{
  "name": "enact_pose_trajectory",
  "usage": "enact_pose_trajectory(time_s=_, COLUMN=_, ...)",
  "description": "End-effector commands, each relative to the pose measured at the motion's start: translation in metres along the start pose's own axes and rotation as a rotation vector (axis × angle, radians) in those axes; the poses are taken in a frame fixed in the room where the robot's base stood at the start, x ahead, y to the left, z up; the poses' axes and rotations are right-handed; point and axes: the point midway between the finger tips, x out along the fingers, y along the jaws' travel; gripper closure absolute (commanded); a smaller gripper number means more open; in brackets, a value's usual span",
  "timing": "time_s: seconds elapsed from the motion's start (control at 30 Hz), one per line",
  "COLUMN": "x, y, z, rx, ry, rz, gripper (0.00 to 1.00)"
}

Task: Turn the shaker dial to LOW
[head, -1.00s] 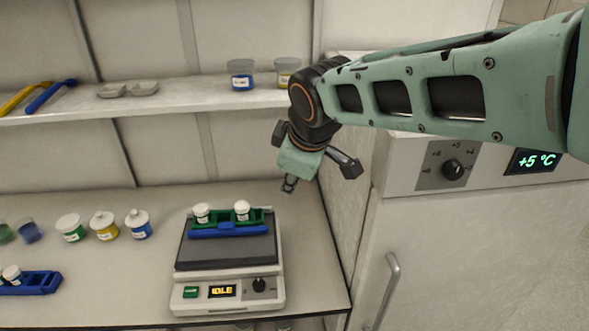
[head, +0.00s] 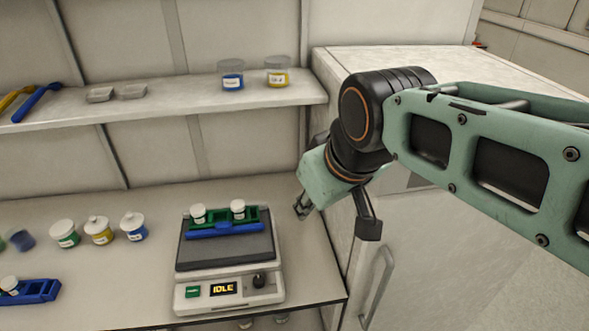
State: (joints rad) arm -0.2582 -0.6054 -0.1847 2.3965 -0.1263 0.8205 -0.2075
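The shaker (head: 228,262) stands on the bench, with a dark platform and a pale front panel. Its display (head: 223,289) reads IDLE in yellow. The black dial (head: 259,281) sits at the right of the panel; its marks are too small to read. A green button (head: 193,292) is at the left. A green and blue rack (head: 222,228) with two white-capped vials lies on the platform. My gripper (head: 301,208) is above and right of the shaker, apart from it, pointing down-left. It holds nothing that I can see; its finger gap is too small to judge.
A shelf (head: 160,111) with jars and small trays runs above the bench. A white fridge-like cabinet (head: 430,245) with a handle (head: 377,287) stands right of the bench. Capped jars (head: 100,230) and a blue rack (head: 38,290) are left of the shaker.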

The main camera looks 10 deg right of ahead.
Motion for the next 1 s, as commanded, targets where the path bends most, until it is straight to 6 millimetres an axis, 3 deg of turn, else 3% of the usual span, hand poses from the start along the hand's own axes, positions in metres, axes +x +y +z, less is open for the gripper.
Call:
enact_pose_trajectory(time_s=0.3, x=-0.011, y=-0.004, z=0.015, rx=0.110, ry=-0.011, rz=0.010, gripper=0.71)
enact_pose_trajectory(time_s=0.67, x=-0.011, y=-0.004, z=0.016, rx=0.120, ry=-0.013, rz=0.011, gripper=0.71)
enact_pose_trajectory(time_s=1.0, x=-0.022, y=-0.012, z=0.046, rx=0.323, ry=-0.036, rz=0.046, gripper=0.71)
